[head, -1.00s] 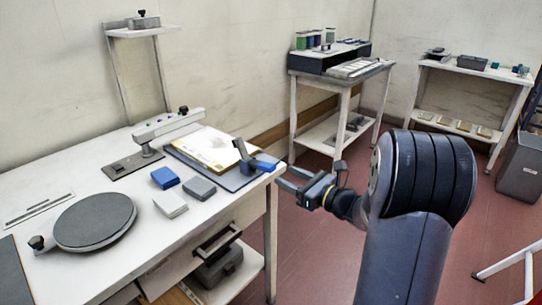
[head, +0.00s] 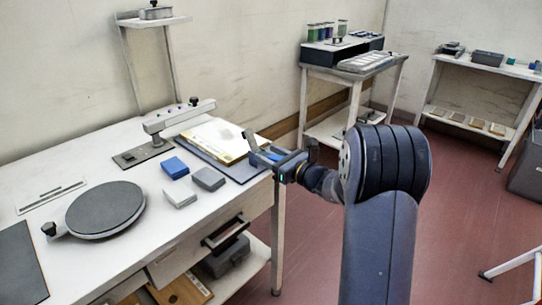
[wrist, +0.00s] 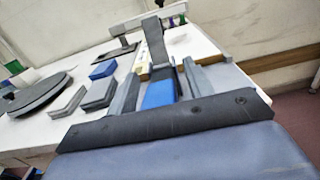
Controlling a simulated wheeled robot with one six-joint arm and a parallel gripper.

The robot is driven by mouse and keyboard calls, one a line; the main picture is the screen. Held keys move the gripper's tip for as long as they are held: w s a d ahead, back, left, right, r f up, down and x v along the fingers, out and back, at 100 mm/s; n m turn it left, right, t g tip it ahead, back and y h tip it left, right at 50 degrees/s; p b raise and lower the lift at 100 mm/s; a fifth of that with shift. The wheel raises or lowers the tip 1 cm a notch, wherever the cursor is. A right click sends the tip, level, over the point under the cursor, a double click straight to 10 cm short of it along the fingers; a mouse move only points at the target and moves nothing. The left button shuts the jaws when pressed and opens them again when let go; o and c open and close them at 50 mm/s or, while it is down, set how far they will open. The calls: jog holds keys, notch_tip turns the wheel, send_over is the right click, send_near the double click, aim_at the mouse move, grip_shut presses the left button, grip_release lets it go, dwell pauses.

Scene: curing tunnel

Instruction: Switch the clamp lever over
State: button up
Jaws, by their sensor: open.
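The clamp lever (head: 250,140) stands at the right end of the white bench, by the clipboard with papers (head: 214,140). It has a grey upright arm and a blue part low down towards me. In the wrist view the grey arm (wrist: 154,42) rises beyond the jaws, and the blue part (wrist: 158,93) lies between the two fingers. My gripper (head: 268,156) is open around that blue part; it also shows in the wrist view (wrist: 160,84). I cannot tell whether either finger touches it. The lever's base is partly hidden by my gripper.
A round dark turntable (head: 105,209) is nearer me. A raised beam on a post (head: 180,115) stands behind.

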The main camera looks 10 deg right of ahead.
jog(key=shift+c, duration=0.4)
grip_shut()
jog(key=shift+r, duration=0.1)
